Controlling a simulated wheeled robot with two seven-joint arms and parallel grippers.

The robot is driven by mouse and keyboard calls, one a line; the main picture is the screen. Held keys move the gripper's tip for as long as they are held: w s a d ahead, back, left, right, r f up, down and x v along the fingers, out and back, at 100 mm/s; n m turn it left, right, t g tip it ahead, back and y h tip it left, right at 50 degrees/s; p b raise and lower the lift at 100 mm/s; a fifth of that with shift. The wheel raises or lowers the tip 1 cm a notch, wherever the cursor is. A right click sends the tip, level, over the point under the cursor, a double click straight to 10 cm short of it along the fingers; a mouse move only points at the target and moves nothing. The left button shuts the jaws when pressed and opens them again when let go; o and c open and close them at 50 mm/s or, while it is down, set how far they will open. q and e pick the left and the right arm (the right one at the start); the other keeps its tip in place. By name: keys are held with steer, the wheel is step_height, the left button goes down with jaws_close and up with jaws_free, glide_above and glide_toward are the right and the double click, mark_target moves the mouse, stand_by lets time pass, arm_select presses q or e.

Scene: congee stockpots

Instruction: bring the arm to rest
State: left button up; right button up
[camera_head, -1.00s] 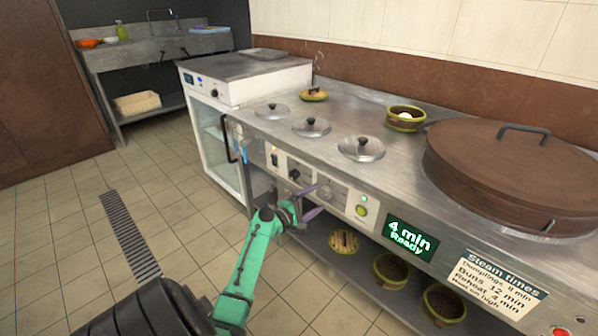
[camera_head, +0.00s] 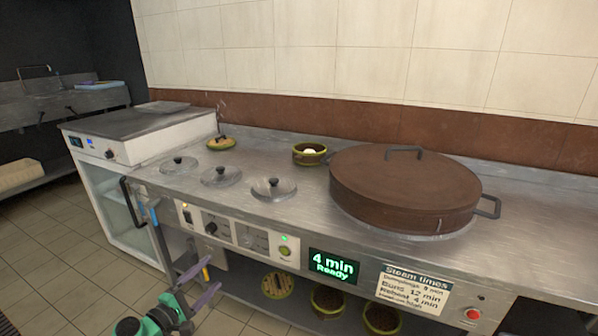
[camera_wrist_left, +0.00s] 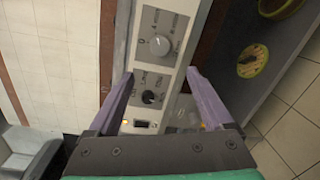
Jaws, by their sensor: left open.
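My left gripper (camera_head: 209,277) is at the lower left of the head view, in front of the steam counter's front and below its control panel (camera_head: 235,232). Its two purple fingers are spread with nothing between them. In the wrist view the fingers (camera_wrist_left: 160,75) are also apart and empty, and the panel's knobs show beyond and between them. No contact with the panel shows. The green arm link behind the gripper is cut off by the bottom edge. My right gripper is not in view.
The steel counter carries several lidded pots (camera_head: 273,187), a small basket (camera_head: 309,153) and a big brown lidded steamer (camera_head: 405,188). A green display (camera_head: 333,264) reads "4 min Ready". Baskets (camera_head: 327,300) stand on the shelf below. Tiled floor (camera_head: 60,260) lies open at left.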

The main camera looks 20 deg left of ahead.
arm_select(q)
steer(key=s+d+f+m+g+p, duration=0.3)
steer(key=d+f+p, duration=0.1)
steer(key=f, duration=0.3)
steer(key=s+d+f+m+g+p, duration=0.2)
steer(key=s+d+f+g+p, duration=0.15)
steer(key=f, duration=0.35)
steer(key=s+d+f+m+g+p, duration=0.3)
steer(key=s+f+g+p, duration=0.1)
steer(key=f, duration=0.3)
steer(key=s+d+f+m+g+p, duration=0.2)
steer(key=s+d+m+g+p, duration=0.1)
steer(key=s+m, duration=0.5)
steer(key=s+d+f+m+g+p, duration=0.2)
steer(key=s+d+m+p, duration=0.3)
steer(key=s, duration=0.8)
steer(key=m+g, duration=0.1)
steer(key=m, duration=0.2)
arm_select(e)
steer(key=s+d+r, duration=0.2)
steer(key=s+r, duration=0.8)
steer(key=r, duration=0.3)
arm_select(q)
steer(key=shift+c, duration=0.3)
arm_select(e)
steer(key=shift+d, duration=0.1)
